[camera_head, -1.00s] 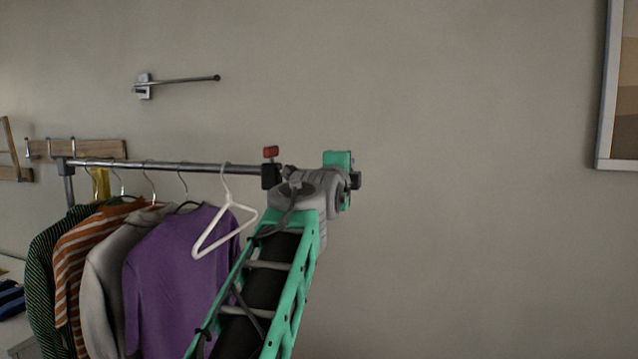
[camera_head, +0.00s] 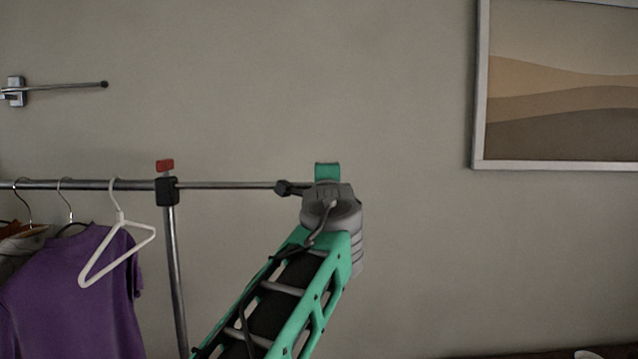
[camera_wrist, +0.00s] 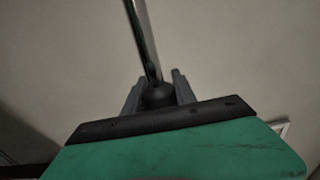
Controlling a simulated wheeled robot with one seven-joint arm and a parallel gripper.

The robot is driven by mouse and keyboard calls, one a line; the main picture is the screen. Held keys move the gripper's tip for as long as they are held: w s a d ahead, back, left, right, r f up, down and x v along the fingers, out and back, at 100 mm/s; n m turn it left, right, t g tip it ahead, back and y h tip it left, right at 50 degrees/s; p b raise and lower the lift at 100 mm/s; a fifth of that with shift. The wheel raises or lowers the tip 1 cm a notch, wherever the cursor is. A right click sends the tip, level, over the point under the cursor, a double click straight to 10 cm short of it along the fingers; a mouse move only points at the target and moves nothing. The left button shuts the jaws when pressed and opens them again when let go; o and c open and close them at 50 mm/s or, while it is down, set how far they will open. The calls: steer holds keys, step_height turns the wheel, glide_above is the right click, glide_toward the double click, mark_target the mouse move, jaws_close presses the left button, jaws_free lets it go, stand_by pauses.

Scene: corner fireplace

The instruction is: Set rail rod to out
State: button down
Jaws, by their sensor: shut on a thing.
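The rail rod (camera_head: 230,185) is a thin metal bar. It reaches right from the black clamp (camera_head: 166,190) with a red knob (camera_head: 165,165) at the end of the clothes rail (camera_head: 85,184). In the wrist view the rod (camera_wrist: 143,40) runs up from a dark round end knob (camera_wrist: 158,94). My gripper (camera_wrist: 158,92) is shut on that knob, one finger on each side.
A metal post (camera_head: 175,280) stands under the clamp. A wall arm (camera_head: 65,87) is at upper left and a framed picture (camera_head: 560,100) at right. The wall between is bare.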

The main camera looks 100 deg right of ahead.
steer(key=shift+s, duration=0.2)
steer(key=c, duration=1.2)
jaws_free()
steer(key=shift+s, duration=0.2)
steer(key=shift+o, duration=1)
steer(key=shift+w, duration=0.2)
steer(key=a+b, duration=0.2)
steer(key=a, duration=0.5)
steer(key=shift+w+a, duration=0.35)
